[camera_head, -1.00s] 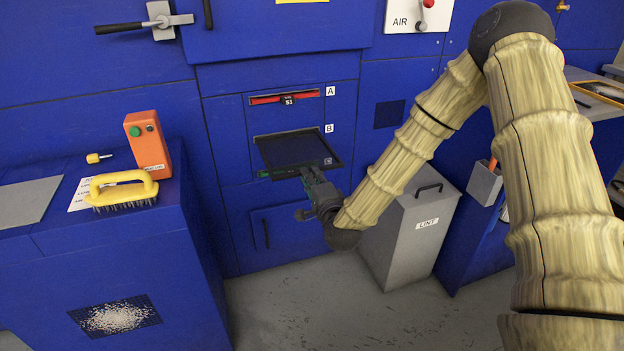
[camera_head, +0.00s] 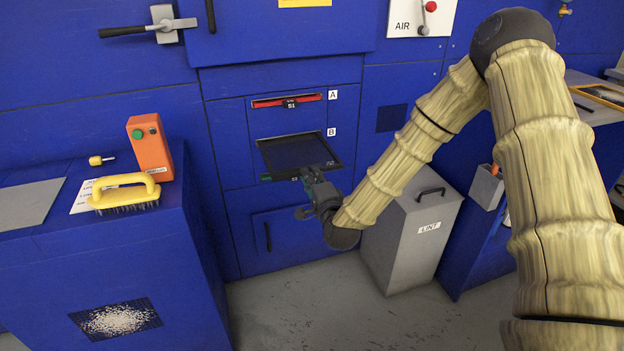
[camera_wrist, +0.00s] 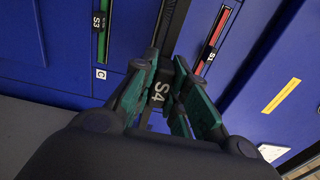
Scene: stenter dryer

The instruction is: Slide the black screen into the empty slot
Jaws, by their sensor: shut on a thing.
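The black screen (camera_head: 297,151) is a flat dark framed panel lying roughly level in front of slot B, below the red-fronted screen S1 (camera_head: 287,101) in slot A. Its far edge is at the slot opening; I cannot tell how deep it sits. My gripper (camera_head: 308,178) is shut on the screen's near edge. In the wrist view, my gripper's green-padded fingers (camera_wrist: 165,92) close around its black handle, labelled S4 (camera_wrist: 158,93). The fingers and wrist hide most of the screen there.
A green-edged screen S3 (camera_wrist: 102,35) sits beside label C in the wrist view. A grey LINT bin (camera_head: 410,240) stands right of my gripper. At left, a blue cabinet (camera_head: 130,265) carries a yellow brush (camera_head: 125,192) and an orange button box (camera_head: 150,148). Floor between is clear.

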